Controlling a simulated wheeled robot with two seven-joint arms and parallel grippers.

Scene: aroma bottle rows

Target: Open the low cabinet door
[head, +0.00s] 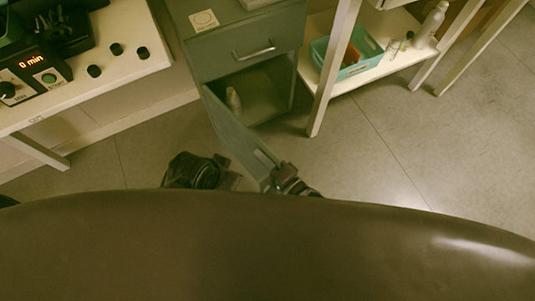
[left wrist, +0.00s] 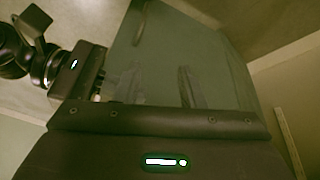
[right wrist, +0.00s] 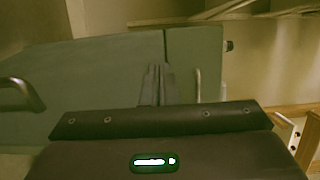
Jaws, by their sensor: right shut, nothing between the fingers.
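The low cabinet (head: 205,62) is grey-green, with a shut drawer on top. Its low door (head: 236,128) stands open in the head view, swung out toward me, and the inside (head: 262,92) shows. My right gripper (head: 287,178) is by the door's near free edge; in the right wrist view its fingers (right wrist: 155,85) are together and empty, in front of a grey-green panel. Contact is unclear.
A pale bottle-like thing (head: 233,101) stands inside the cabinet. A white bench (head: 125,62) with a timer device (head: 28,78) is at left. A white table with a teal basket (head: 347,62) on its lower shelf is at right. Floor at right is clear.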

